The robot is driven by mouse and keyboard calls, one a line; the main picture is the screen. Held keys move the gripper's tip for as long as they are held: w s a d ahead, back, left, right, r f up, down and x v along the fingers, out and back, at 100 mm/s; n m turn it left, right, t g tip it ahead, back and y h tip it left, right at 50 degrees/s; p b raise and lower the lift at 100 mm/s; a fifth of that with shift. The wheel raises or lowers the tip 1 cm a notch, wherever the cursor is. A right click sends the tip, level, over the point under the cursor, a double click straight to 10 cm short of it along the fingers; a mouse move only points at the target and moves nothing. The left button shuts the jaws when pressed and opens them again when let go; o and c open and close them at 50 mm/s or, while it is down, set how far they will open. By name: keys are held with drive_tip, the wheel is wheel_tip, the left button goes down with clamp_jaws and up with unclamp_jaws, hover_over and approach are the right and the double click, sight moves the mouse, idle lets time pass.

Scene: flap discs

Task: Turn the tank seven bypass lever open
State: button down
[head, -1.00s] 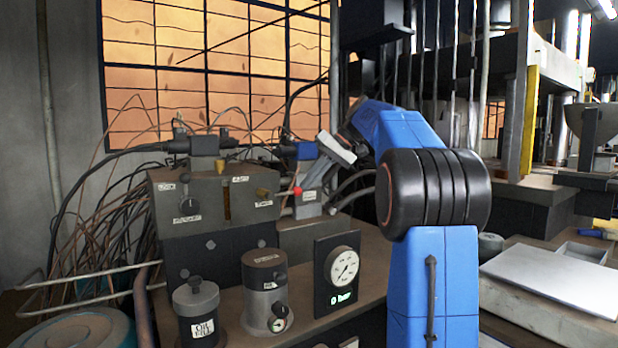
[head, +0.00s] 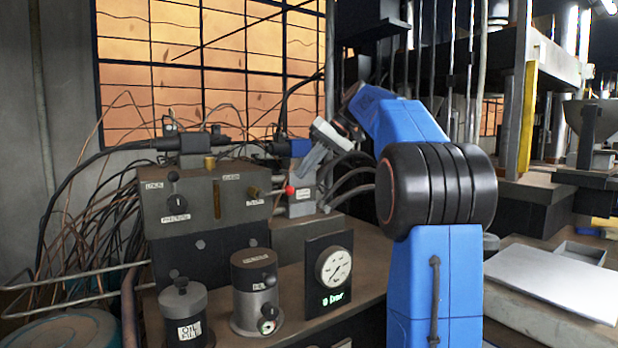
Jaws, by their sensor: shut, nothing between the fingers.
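My gripper (head: 306,171) is at the end of my blue arm, pointing down and left. Its fingers are shut and empty, just above a small grey valve block (head: 301,206) with a white label. A lever with a red knob (head: 290,190) sticks out from that block's left side, close below the fingertips. I cannot tell whether they touch. A larger brown-grey block (head: 198,220) to the left carries a black knob (head: 173,202), a brass knob (head: 253,192) and several small labels. The labels are too small to read surely, so I cannot tell which control is tank seven's bypass.
In front stand a dark oil-fill pot (head: 185,316), a grey cylinder (head: 257,302) with a small dial, and a pressure gauge (head: 335,266) above a lit green readout. Cables and hoses (head: 352,182) crowd behind and left. A grey panel (head: 552,281) lies at right.

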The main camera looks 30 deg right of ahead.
drive_tip(key=s+d+r, duration=0.4)
drive_tip(key=d+r, duration=0.1)
drive_tip(key=d, duration=0.3)
